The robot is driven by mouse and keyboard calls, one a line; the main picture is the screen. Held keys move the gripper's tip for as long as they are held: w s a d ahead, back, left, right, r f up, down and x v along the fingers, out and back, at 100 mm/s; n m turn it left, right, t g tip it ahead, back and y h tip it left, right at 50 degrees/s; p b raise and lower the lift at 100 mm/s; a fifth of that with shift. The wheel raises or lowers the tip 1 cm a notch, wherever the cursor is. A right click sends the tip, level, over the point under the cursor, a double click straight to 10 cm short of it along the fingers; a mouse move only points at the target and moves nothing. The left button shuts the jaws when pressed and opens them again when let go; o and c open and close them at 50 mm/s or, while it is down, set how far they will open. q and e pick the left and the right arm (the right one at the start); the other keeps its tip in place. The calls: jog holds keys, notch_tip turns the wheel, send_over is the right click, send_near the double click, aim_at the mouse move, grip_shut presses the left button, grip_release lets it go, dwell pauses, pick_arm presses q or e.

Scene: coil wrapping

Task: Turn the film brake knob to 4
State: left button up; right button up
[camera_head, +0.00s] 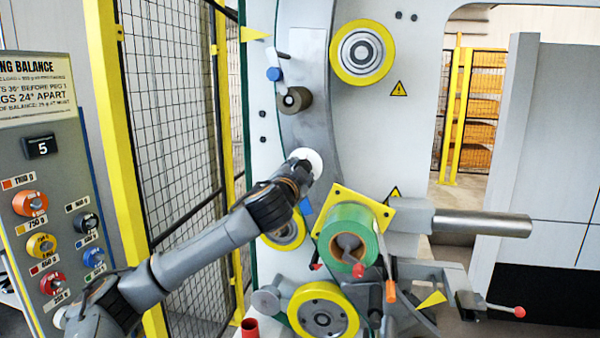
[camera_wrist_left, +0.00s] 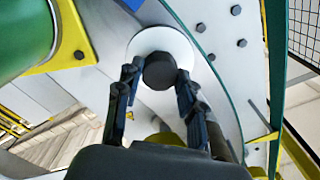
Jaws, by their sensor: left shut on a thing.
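The film brake knob (camera_wrist_left: 160,70) is a dark round knob at the centre of a white dial disc (camera_wrist_left: 149,41) on the grey machine face. In the head view the white dial (camera_head: 312,156) shows just past my left gripper (camera_head: 301,168), which hides the knob there. My left gripper (camera_wrist_left: 160,82) is shut on the knob, with one dark finger on each side of it. No dial numbers or pointer can be read in either view. My right gripper is not in view.
A green film roll (camera_head: 339,229) on a yellow plate sits close at lower right of the dial. Yellow-rimmed wheels (camera_head: 362,52) are above and below. A wire fence (camera_head: 180,120) and a balance board (camera_head: 40,150) with colored weights stand at left.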

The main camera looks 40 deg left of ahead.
pick_arm(q)
jog(key=shift+m, duration=0.9)
jog(key=o, duration=1.2)
jog(key=v, duration=1.2)
